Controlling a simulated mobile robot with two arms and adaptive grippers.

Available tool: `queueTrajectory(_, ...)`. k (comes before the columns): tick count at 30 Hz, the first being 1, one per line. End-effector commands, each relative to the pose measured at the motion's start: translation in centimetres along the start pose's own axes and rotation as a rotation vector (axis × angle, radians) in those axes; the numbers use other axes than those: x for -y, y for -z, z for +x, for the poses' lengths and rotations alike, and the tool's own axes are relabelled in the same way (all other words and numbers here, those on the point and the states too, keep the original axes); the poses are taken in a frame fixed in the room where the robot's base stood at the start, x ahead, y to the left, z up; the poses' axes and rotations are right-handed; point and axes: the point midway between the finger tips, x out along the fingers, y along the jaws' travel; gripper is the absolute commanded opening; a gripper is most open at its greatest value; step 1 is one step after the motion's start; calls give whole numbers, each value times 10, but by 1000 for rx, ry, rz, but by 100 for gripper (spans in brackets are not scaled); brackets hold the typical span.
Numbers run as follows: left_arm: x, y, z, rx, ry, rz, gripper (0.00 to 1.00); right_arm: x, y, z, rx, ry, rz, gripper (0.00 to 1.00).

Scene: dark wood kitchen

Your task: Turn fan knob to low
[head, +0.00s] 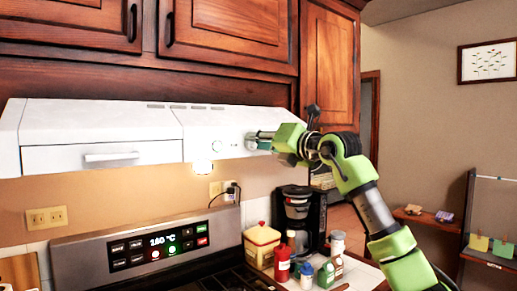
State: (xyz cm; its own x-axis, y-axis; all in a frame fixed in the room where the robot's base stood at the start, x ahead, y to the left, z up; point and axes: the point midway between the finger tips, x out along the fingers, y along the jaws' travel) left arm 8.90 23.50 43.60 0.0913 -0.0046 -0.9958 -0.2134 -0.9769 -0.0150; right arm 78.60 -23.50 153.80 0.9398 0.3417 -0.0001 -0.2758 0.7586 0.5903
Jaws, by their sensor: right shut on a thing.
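A white range hood (100,121) hangs under the wooden cabinets. A small round white knob (217,146) shows on its sloped front. My right gripper (254,141) reaches in from the right and is shut at the hood's right front, to the right of that round knob. It is shut on a knob there, which its fingers mostly hide. I cannot read any marking or the angle of the held knob. My left gripper is not in view.
Below stands a stove with a lit control panel (157,245). A coffee maker (298,215), a yellow canister (262,246) and several bottles crowd the counter under my right arm. A lit hood lamp (202,167) is left of the gripper.

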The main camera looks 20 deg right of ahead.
Motion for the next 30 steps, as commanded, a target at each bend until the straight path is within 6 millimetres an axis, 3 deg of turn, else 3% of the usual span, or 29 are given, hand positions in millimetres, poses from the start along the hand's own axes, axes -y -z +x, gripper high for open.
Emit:
queueTrajectory(12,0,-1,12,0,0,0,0,3,0,0,1,0,209,2)
queueTrajectory(29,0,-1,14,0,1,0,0,3,-1,0,2,0,242,2)
queueTrajectory(30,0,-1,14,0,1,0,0,3,-1,0,2,0,242,26)
